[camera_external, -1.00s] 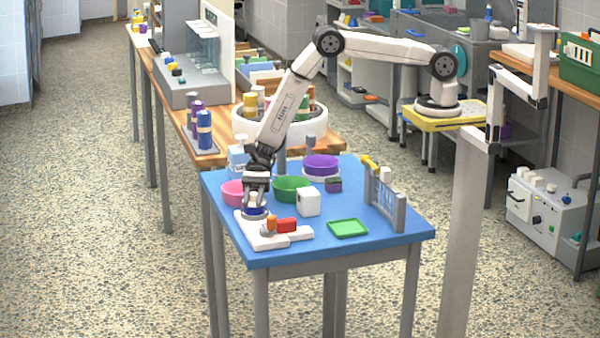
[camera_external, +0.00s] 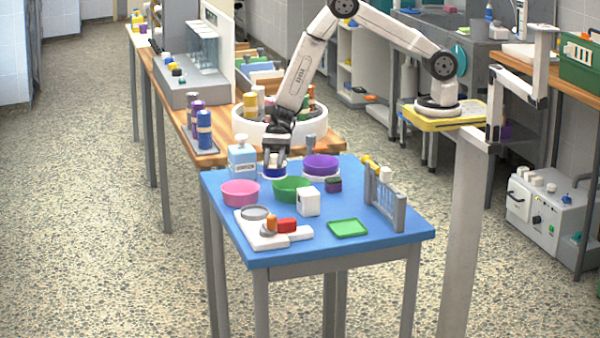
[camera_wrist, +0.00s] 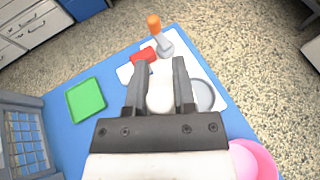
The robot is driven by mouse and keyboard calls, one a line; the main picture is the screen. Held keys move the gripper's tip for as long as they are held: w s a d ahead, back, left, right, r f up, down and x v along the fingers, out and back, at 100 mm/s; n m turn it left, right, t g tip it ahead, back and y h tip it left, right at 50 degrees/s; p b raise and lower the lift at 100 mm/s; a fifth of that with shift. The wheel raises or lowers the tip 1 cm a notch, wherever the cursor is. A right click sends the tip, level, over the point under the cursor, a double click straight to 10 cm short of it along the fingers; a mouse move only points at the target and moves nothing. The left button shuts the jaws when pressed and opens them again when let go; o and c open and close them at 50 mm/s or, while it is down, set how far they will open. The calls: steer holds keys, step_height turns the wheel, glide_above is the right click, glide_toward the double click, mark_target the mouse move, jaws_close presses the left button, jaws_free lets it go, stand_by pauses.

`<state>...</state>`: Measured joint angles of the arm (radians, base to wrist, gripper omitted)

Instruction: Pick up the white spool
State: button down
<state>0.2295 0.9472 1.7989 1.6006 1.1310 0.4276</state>
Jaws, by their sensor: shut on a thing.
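My gripper (camera_external: 275,158) is shut on the white spool, which shows white between the two fingers in the wrist view (camera_wrist: 160,98). In the external view the held spool (camera_external: 274,173) shows a blue part below the fingertips, and the fingers hide much of it. It is held toward the back of the blue table, behind the green bowl (camera_external: 292,189). It appears raised above the table, though the exact gap is hard to tell. The round grey pan (camera_external: 255,213) of the white scale-like device (camera_external: 258,238) at front left is bare.
A pink bowl (camera_external: 240,194), a white cube (camera_external: 308,203) and a purple bowl (camera_external: 321,166) stand around the table. A blue-and-white bottle (camera_external: 242,161) is close at the left. A grey rack (camera_external: 386,200) stands at the right edge. A green tray (camera_external: 348,228) lies in front.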

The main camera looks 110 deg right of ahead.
steer(key=s+r, duration=0.3)
steer(key=s, duration=0.5)
steer(key=shift+s+d+r, duration=0.15)
steer(key=shift+d+r, duration=0.15)
steer(key=shift+d, duration=0.05)
